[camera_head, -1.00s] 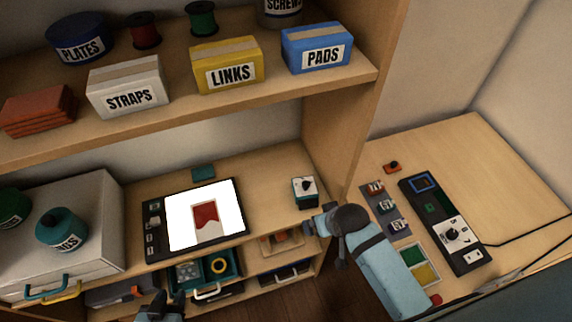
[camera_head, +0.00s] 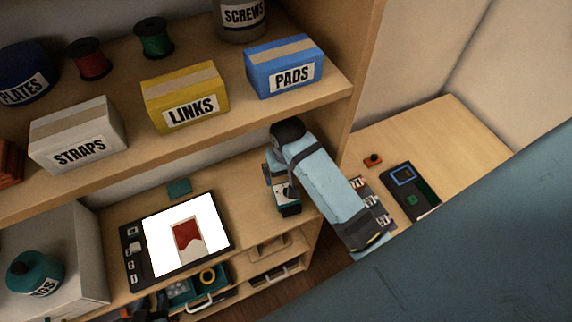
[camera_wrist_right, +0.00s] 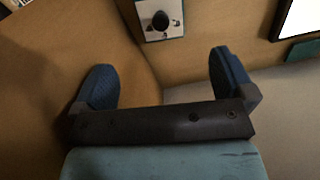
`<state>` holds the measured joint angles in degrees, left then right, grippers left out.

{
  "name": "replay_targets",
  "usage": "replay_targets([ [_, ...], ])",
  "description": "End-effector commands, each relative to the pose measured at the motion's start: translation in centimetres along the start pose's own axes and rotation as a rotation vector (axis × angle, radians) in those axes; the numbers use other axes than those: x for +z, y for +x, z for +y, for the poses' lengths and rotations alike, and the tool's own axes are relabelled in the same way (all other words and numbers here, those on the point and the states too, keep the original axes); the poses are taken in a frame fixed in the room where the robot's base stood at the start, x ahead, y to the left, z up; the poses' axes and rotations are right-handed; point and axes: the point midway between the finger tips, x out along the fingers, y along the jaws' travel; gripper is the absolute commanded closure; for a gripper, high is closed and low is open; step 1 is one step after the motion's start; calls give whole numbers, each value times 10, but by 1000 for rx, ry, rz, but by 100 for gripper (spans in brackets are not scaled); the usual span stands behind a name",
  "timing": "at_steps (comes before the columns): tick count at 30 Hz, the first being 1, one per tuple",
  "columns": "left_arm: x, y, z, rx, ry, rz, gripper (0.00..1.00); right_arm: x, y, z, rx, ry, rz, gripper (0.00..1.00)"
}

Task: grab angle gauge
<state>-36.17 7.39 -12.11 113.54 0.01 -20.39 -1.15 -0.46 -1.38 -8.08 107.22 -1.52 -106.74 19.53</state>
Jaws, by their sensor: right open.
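The angle gauge appears to be the small box with a white face and black knob on the lower wooden shelf. In the head view the gauge (camera_head: 287,208) is partly hidden behind my right gripper and wrist. In the right wrist view the gauge (camera_wrist_right: 160,20) is at the top, beyond and between the blue fingertips. My right gripper (camera_wrist_right: 163,80) is open and empty, with its fingers wide apart; it does not hold the gauge. My left gripper (camera_head: 150,306) shows only in part at the bottom left of the head view, and its jaws are unclear.
A tablet with a white screen (camera_head: 130,258) lies left of the gauge. A teal block (camera_head: 179,188) is behind it. The upper shelf (camera_head: 215,135), with labelled boxes, overhangs. A side table (camera_head: 450,135) stands right. A large blue-grey surface covers the lower right.

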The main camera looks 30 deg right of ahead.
Motion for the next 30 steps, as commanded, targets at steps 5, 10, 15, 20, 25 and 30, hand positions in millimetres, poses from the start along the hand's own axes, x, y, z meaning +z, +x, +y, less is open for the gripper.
replay_targets([
  [5, -1, -1, 0, -1, 0, 0, 64, 1, 24, 0, 3, 3, -10, 0],
  [10, -3, -2, 0, -2, 0, 1, 64, 1, 58, 0, 2, 2, -8, 0],
  [15, -6, -1, -1, -3, -1, 5, 64, 0, 80, 0, 1, 2, -5, 0],
  [20, -11, 0, -2, -5, -1, 12, 64, 1, 89, 0, 1, 2, -6, 0],
  [25, -17, -3, -3, -9, -12, 11, 64, 1, 113, -1, 2, 2, -6, 0],
  [30, -13, -1, 0, -14, -38, 2, 64, 0, 133, -1, 1, 2, -4, 0],
])
